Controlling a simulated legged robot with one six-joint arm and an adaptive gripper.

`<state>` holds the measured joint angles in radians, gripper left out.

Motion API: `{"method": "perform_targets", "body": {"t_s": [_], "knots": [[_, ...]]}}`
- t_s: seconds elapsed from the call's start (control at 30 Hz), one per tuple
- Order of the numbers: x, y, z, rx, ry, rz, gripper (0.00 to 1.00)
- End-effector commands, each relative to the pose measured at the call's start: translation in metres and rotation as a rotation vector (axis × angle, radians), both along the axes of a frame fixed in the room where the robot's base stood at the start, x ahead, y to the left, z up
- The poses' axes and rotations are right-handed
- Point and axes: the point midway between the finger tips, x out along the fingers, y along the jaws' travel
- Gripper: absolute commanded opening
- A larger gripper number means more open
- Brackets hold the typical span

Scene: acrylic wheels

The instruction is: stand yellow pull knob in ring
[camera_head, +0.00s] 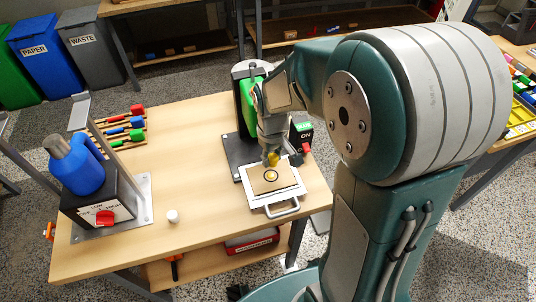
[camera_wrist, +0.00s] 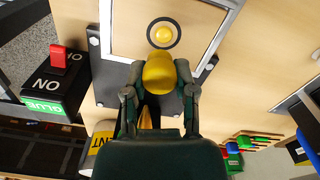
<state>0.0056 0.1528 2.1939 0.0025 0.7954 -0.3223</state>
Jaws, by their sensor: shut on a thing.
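My gripper (camera_head: 268,155) is shut on the yellow pull knob (camera_head: 273,158), above the white-framed board with a handle (camera_head: 285,208). In the wrist view the yellow knob (camera_wrist: 160,72) sits between the two dark fingers (camera_wrist: 158,95), its rounded end toward the ring. The dark ring (camera_head: 271,175) lies on the wooden board, a little nearer the front than the knob in the head view.
A black switch box with a red rocker (camera_wrist: 60,57) stands close by. A blue bottle-shaped unit (camera_head: 77,172) stands on a black base at the left. A small white cylinder (camera_head: 172,216) and a rack of coloured-handled tools (camera_head: 122,128) are on the table. The table's middle is clear.

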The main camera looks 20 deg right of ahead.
Motion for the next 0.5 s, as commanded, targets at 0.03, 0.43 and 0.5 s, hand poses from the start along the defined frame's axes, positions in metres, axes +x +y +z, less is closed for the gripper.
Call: {"method": "perform_targets", "body": {"t_s": [0.03,0.43,0.5], "knots": [[0.000,0.001,-0.005,-0.001,0.003,0.001,0.11],[0.000,0.003,-0.035,-0.003,0.002,0.001,0.11],[0.000,0.003,-0.037,-0.003,0.000,0.001,0.11]]}}
